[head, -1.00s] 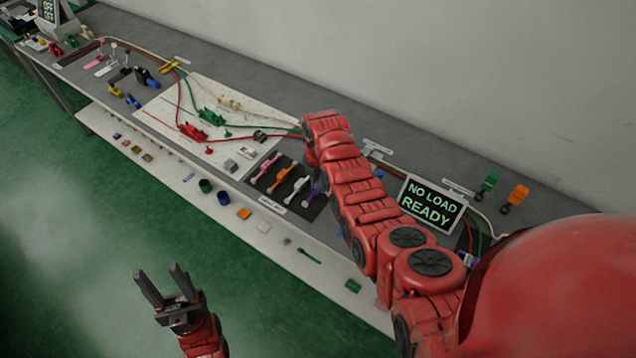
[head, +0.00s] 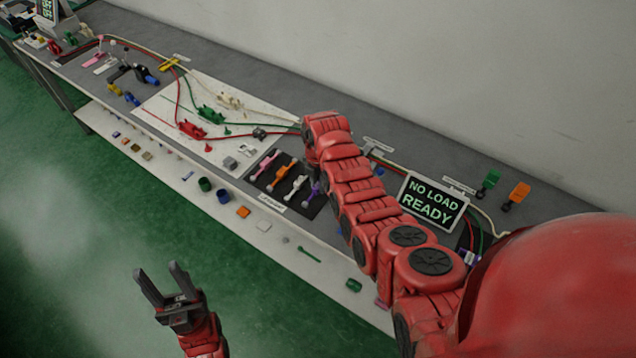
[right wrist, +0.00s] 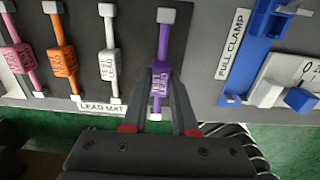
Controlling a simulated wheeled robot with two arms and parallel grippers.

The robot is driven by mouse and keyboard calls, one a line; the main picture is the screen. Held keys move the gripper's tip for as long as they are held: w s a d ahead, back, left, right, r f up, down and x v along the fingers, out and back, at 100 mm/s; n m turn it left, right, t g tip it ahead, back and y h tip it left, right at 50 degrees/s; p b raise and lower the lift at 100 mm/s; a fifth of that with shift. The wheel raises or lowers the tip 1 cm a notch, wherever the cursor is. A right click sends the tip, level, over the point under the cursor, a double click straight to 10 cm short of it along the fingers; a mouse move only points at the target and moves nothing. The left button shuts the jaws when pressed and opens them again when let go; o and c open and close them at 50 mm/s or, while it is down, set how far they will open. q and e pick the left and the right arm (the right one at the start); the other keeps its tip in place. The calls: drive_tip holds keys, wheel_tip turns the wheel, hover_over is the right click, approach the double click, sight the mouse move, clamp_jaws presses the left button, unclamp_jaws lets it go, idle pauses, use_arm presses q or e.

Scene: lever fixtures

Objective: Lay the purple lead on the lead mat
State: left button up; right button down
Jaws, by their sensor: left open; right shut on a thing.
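The purple lead (right wrist: 162,52) is in the right wrist view, in line with the pink, orange and white leads on the dark lead mat (right wrist: 135,60). My right gripper (right wrist: 160,100) is shut on the lead's labelled block. The lead lies along the mat's right part; whether it touches the mat surface I cannot tell. In the head view the purple lead (head: 312,194) shows at the mat's (head: 262,189) right end, partly behind my right arm. My left gripper (head: 162,277) is open and empty over the floor, away from the bench.
Pink (right wrist: 17,57), orange (right wrist: 62,60) and white (right wrist: 109,62) leads lie on the mat. A blue clamp fixture (right wrist: 262,45) with a "PULL CLAMP" label stands right of it. The "NO LOAD READY" display (head: 432,203) stands beyond my right arm. Small parts line the lower shelf.

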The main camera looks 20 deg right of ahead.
drive_tip(key=shift+f, duration=0.15)
drive_tip(key=shift+f+b, duration=0.5)
drive_tip(key=shift+f, duration=0.15)
drive_tip(key=shift+f, duration=0.2)
idle(0.3)
drive_tip(key=shift+f+b, duration=0.4)
drive_tip(key=shift+b, duration=0.05)
drive_tip(key=shift+c, duration=0.7)
unclamp_jaws()
drive_tip(key=shift+r, duration=0.1)
